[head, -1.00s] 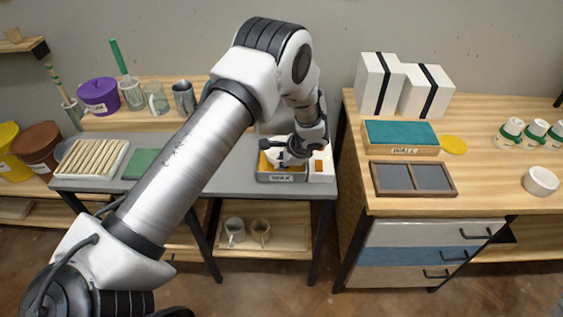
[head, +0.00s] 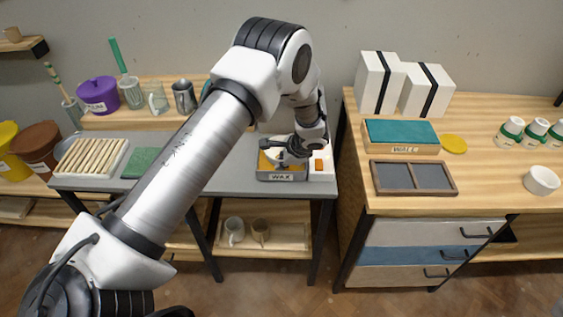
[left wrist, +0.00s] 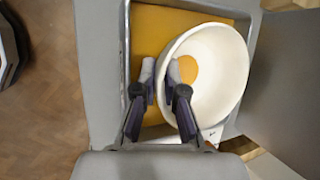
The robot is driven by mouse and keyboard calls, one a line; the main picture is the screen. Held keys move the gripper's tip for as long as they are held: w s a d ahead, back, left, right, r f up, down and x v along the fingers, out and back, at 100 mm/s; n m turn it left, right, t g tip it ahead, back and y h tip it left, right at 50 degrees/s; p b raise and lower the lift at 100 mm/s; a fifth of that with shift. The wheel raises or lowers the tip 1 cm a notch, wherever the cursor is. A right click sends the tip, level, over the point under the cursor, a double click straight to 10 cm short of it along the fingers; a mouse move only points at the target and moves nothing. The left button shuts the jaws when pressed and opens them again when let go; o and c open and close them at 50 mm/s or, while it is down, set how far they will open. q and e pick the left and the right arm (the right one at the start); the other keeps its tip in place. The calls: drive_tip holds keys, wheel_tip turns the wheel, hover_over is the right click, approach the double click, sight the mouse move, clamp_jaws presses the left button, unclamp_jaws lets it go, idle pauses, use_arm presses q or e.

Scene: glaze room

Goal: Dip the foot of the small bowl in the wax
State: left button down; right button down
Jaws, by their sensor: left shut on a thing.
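The small bowl (left wrist: 238,78) is white and round, with an orange-yellow round patch on its inside bottom. My left gripper (left wrist: 161,72) is shut on its wall at the left side, one finger outside and one inside. The bowl is over the wax pan, a grey rectangular tray (head: 282,177) labelled WAX. Orange-yellow wax (left wrist: 160,30) shows in the pan beside the bowl. In the head view my left gripper (head: 279,150) hides much of the bowl. I cannot tell whether the bowl's foot touches the wax. My right gripper is not in view.
A white box with an orange mark (head: 320,165) stands right beside the pan. A green pad (head: 141,162) and a rack of rods (head: 92,157) lie left on the grey table. A wooden table on the right holds a tray (head: 413,178) and a white bowl (head: 541,180).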

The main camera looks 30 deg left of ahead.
use_arm(q)
drive_tip(key=shift+r, duration=0.15)
drive_tip(key=shift+r+p, duration=0.8)
drive_tip(key=shift+r, duration=0.6)
idle(0.4)
wheel_tip(320, 180, up, 7)
drive_tip(key=p, duration=0.4)
idle(0.5)
